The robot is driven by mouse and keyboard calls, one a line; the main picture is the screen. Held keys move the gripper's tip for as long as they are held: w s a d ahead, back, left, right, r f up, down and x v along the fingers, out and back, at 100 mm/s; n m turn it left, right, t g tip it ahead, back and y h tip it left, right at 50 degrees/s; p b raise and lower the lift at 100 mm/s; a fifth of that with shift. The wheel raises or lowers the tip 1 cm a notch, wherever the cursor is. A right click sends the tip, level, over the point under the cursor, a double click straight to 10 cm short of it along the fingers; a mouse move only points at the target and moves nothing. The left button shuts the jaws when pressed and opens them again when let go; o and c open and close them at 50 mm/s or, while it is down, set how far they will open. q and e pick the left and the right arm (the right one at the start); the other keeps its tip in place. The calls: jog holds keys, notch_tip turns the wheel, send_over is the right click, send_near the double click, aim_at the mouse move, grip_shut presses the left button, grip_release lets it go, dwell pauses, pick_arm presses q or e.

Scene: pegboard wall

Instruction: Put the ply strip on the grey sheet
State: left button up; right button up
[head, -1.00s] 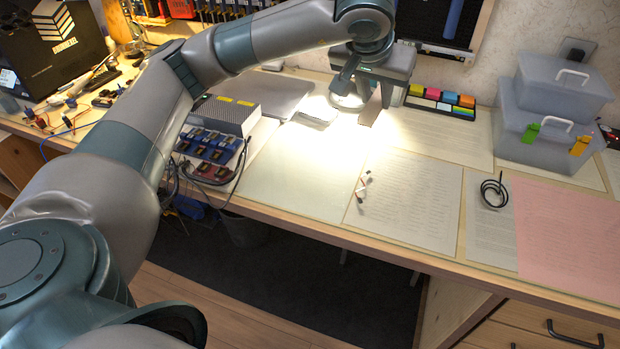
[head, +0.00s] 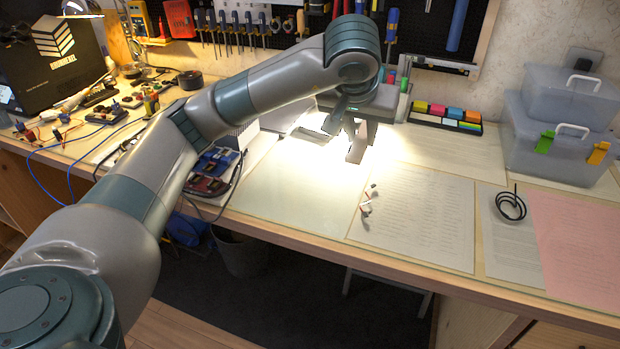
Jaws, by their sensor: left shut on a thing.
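My left gripper (head: 352,125) is shut on the ply strip (head: 357,146), a short brownish strip that hangs from its jaws over the brightly lit back part of the bench. Glare and my own wrist hide part of the grip. I cannot tell whether the strip's lower end touches the bench. The grey sheet (head: 493,263) lies flat towards the right, between a printed white sheet and a pink sheet. A black cable coil (head: 510,206) lies on its upper part. The gripper is well to the left of and behind this sheet. My right gripper is not in view.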

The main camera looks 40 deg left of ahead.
pick_arm(q)
jog(key=shift+f, duration=0.1)
jog(key=s+a+f, duration=0.2)
jog(key=a, duration=0.1)
jog(key=s+a+f, duration=0.2)
jog(key=a, duration=0.1)
jog(key=s+a+f, duration=0.2)
jog(key=a, duration=0.1)
jog(key=shift+s+a+f+b, duration=0.3)
jog(key=shift+f, duration=0.1)
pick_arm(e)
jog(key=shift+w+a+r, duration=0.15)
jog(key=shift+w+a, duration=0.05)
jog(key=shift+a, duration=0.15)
pick_arm(q)
jog(key=shift+f, duration=2.05)
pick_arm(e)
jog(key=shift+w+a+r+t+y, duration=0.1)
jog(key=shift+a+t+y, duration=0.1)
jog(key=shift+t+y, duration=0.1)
pick_arm(q)
jog(key=shift+b, duration=0.3)
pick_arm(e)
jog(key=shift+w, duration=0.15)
